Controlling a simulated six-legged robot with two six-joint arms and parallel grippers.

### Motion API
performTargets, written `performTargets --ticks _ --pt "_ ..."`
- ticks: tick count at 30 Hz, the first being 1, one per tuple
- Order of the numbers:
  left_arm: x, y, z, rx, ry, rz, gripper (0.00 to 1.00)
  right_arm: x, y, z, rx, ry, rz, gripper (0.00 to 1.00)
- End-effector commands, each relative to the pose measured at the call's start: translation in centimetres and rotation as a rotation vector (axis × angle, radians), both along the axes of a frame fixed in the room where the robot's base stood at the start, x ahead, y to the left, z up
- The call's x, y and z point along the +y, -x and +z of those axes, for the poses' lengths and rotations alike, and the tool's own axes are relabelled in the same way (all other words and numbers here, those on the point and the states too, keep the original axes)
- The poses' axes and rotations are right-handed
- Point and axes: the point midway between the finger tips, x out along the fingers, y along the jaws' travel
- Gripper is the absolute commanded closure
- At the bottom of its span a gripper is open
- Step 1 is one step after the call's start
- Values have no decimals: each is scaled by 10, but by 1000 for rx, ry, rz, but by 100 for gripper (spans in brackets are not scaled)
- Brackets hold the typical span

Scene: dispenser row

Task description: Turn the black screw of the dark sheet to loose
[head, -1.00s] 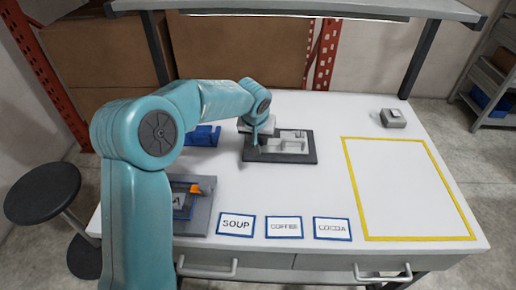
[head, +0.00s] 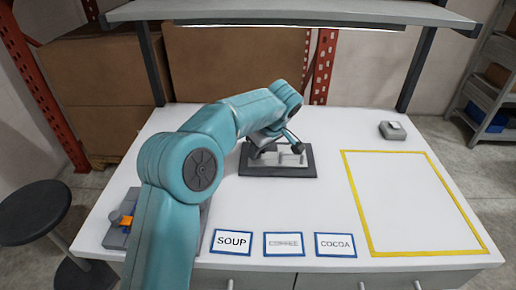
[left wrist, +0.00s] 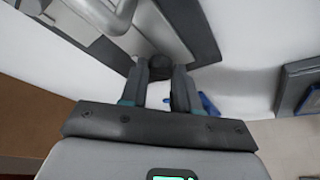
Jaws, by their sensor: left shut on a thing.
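The dark sheet (head: 250,169) lies flat on the white table, back of centre, with light grey fixtures on it. In the left wrist view its dark edge (left wrist: 190,28) runs along the top. My left gripper (head: 295,147) is over the right part of the sheet, partly hidden by its own wrist. In the left wrist view my left gripper (left wrist: 161,82) is shut on a dark round knob, the black screw (left wrist: 159,64), beside the sheet's edge. Its exact turn cannot be told. My right gripper is not in view.
Labels SOUP (head: 232,242), COFFEE (head: 284,244) and COCOA (head: 335,245) lie along the front. A yellow-outlined area (head: 348,190) at the right is empty. A small grey box (head: 392,130) stands behind it. My left arm hides part of a grey fixture with an orange piece (head: 126,221).

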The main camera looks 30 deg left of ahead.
Motion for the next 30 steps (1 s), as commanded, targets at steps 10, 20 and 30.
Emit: performTargets --ticks 10,20,30 --pt "-2 0 -6 18 5 196 100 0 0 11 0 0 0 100" --pt "-2 0 -7 19 6 261 100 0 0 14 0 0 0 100" --pt "-2 0 -8 21 5 263 100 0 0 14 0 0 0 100"
